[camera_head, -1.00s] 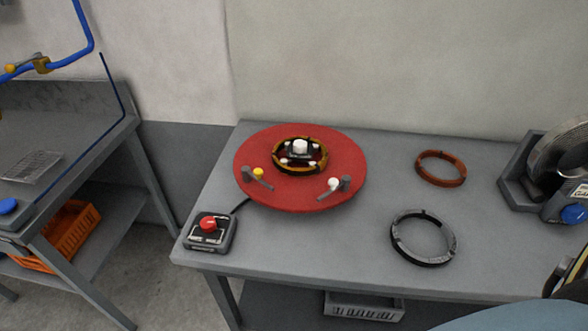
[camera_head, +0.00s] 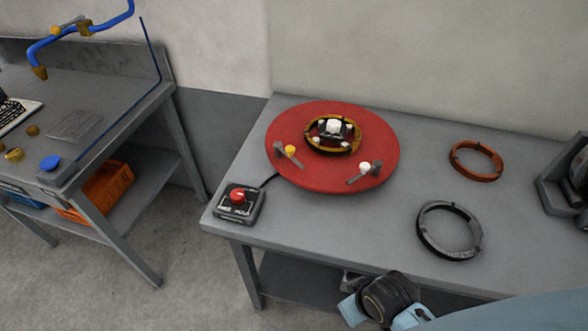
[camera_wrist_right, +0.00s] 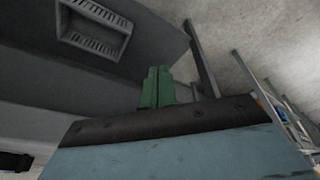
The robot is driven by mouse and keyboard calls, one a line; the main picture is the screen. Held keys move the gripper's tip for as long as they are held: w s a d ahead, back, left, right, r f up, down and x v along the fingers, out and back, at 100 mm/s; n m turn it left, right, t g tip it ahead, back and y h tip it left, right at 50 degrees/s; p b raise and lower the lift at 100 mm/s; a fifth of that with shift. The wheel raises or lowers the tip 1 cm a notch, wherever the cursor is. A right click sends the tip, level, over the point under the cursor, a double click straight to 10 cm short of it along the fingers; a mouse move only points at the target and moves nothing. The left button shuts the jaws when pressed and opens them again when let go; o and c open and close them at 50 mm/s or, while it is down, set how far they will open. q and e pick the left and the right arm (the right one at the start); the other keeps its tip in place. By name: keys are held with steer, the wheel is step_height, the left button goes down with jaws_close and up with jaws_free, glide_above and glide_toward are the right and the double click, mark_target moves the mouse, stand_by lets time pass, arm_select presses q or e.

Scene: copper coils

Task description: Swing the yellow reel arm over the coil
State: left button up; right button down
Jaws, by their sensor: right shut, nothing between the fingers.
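A red round turntable (camera_head: 290,120) stands on the grey bench. A brown-gold coil (camera_head: 357,143) lies around its central hub (camera_head: 334,127). The yellow-knobbed reel arm (camera_head: 291,150) is at the disc's front left, beside the coil and not over it. A white-knobbed arm (camera_head: 364,168) is at the front right, also clear of the coil. In the right wrist view my right gripper (camera_wrist_right: 157,88), with green fingers, is shut and empty, low near the bench's underside. In the head view my right arm shows at the bottom, its fingers hidden. My left gripper is not in view.
An orange ring (camera_head: 477,160) and a dark grey ring (camera_head: 449,230) lie on the bench (camera_head: 410,215) at right. A control box (camera_head: 239,203) with a red button stands at the front left corner. A grey crate (camera_wrist_right: 95,28) is on the lower shelf. Another bench (camera_head: 100,95) stands at left.

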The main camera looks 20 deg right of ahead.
step_height(320, 180, up, 8)
steer(key=n+t+y, duration=0.2)
steer(key=n+t, duration=1)
steer(key=t, duration=0.1)
glide_toward(290, 153)
steer(key=s+a, duration=0.4)
steer(key=w, duration=0.3)
steer(key=w+d+f, duration=0.1)
steer(key=w, duration=0.3)
steer(key=w+d+f, duration=0.1)
steer(key=w, duration=0.2)
steer(key=shift+w+d+f, duration=0.2)
steer(key=shift+w+f, duration=0.05)
steer(key=shift+w, duration=0.1)
steer(key=shift+w, duration=0.1)
